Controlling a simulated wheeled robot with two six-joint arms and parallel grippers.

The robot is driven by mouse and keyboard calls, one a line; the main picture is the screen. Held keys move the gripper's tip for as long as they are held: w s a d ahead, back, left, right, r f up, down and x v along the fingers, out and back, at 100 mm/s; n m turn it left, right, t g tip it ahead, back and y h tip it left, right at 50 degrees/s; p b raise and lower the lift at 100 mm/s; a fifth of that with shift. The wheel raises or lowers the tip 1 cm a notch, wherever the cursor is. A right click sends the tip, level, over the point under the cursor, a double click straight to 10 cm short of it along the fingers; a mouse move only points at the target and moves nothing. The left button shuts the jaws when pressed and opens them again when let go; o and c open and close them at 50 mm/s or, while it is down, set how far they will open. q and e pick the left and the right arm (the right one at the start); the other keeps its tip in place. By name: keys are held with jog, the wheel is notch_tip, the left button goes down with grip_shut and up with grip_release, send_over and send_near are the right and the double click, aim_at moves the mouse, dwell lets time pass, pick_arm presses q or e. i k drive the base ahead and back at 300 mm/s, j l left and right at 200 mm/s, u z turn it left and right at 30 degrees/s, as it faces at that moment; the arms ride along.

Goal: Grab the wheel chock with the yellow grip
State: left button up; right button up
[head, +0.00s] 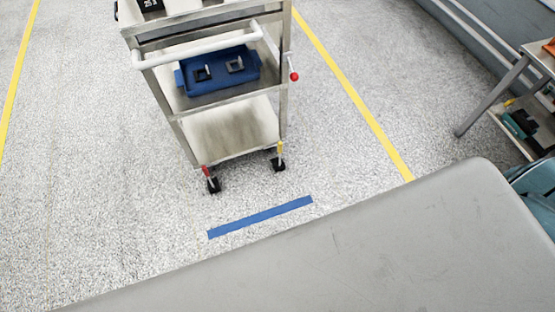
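A metal cart (232,140) stands on the speckled floor at the upper middle. At its near right wheel a small black piece with an upright yellow part (280,151) shows; it may be the wheel chock with the yellow grip or part of the caster, I cannot tell which. At the near left wheel is a similar black piece with a red part (206,173). Neither of my grippers is in view.
A blue tray (218,82) with black square parts sits on the cart's middle shelf. A red knob (294,76) sticks out on its right side. Blue tape (260,217) marks the floor. A large grey surface (380,245) fills the lower right. A side table (541,58) stands right.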

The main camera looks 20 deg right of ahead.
aim_at(279, 165)
jog(key=i+l, duration=0.1)
jog(key=l, duration=0.4)
jog(key=i+l, duration=0.1)
jog(key=l, duration=0.35)
jog(key=i+l, duration=0.1)
jog(key=l, duration=0.4)
jog(key=i+l+u, duration=0.1)
jog(key=l, duration=0.4)
